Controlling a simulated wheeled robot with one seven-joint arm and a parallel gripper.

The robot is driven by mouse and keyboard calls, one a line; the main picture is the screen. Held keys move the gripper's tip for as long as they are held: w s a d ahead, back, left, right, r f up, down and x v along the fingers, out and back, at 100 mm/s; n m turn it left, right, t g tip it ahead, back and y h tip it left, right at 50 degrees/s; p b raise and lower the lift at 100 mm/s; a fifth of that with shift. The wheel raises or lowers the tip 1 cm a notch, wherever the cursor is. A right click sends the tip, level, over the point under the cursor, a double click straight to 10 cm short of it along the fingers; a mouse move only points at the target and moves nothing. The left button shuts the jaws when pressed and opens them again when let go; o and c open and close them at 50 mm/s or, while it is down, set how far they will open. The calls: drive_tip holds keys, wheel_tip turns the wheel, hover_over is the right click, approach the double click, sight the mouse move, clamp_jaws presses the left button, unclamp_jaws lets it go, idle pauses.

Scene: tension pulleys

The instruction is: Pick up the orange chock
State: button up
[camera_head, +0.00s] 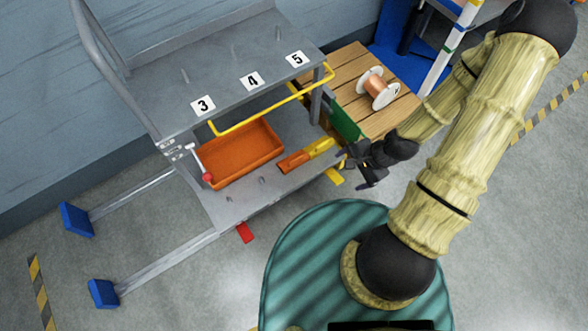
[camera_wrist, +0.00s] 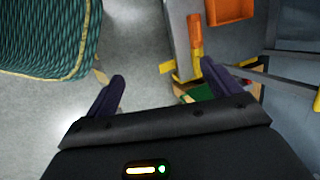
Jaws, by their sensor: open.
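The orange chock (camera_head: 294,161) appears to be the small orange piece lying on the lower shelf of the grey cart, right of the orange tray (camera_head: 205,181). A yellow piece (camera_head: 320,147) lies end to end with it; I cannot tell whether they are joined. In the wrist view, the orange piece (camera_wrist: 195,32) is beyond the right finger, with the yellow piece (camera_wrist: 197,60) nearer. My gripper (camera_head: 353,167) is right of both pieces, apart from them, near the shelf's right end. Its fingers are spread and empty in the wrist view (camera_wrist: 162,88).
The cart's upper shelf (camera_head: 222,70), labelled 3, 4 and 5, and a yellow rail (camera_head: 270,108) overhang the lower shelf. A green panel (camera_head: 345,124) and a wooden crate (camera_head: 350,88) bearing a copper-coloured spool (camera_head: 378,88) stand to the right. A red-knobbed lever (camera_head: 200,164) is beside the tray.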

drive_tip(key=w+a+f+m+t+y+b, duration=0.1)
drive_tip(key=w+a+f+m+t+b, duration=0.1)
drive_tip(key=f+m+b, duration=0.4)
drive_tip(key=w+a+f+m+t+y+b, duration=0.1)
drive_tip(key=f+m+t+b, duration=0.3)
drive_tip(key=f+b, duration=0.5)
drive_tip(key=w+a+f+m+t+y+b, duration=0.1)
drive_tip(key=w+a+f+m+t+b, duration=0.2)
drive_tip(key=f+m+b, duration=0.4)
wheel_tip(320, 180, down, 3)
drive_tip(key=shift+a+f+m+t, duration=0.1)
drive_tip(key=shift+a+m+t, duration=0.25)
drive_tip(key=shift+m, duration=0.25)
drive_tip(key=shift+w+a, duration=0.1)
drive_tip(key=shift+w, duration=0.05)
drive_tip(key=b, duration=0.6)
approach(297, 160)
drive_tip(key=x, duration=0.5)
drive_tip(key=shift+f, duration=0.35)
drive_tip(key=shift+w+a, duration=0.15)
drive_tip(key=shift+w, duration=0.25)
